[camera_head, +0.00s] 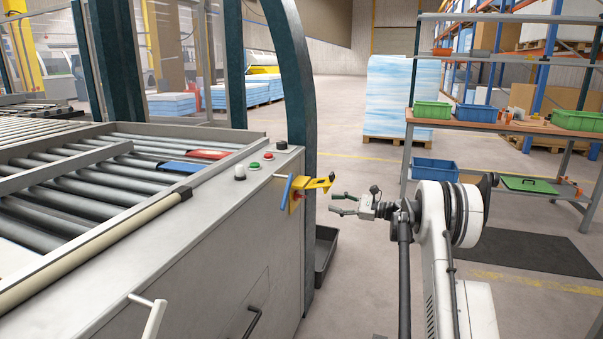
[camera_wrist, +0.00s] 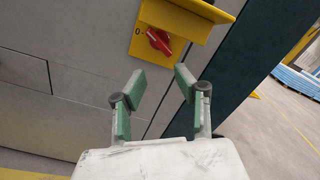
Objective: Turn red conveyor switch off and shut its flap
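The red switch (camera_wrist: 158,41) sits on a yellow plate on the conveyor housing. Its knob lies diagonally in the wrist view, with a 0 mark to its left; I cannot tell its setting for sure. The yellow flap (camera_head: 318,184) stands out from the housing above the switch, raised and open; it also shows in the wrist view (camera_wrist: 188,17). My gripper (camera_head: 337,204) is right of the switch in the head view, apart from it. In the wrist view its two green-padded fingers (camera_wrist: 159,77) are spread and empty, below the switch.
A blue handle (camera_head: 286,192) stands beside the yellow plate. Buttons (camera_head: 254,165) sit on the housing top. A dark post (camera_head: 297,80) rises behind the switch. A grey bin (camera_head: 325,250) stands on the floor below. A shelf table (camera_head: 480,126) is at the right.

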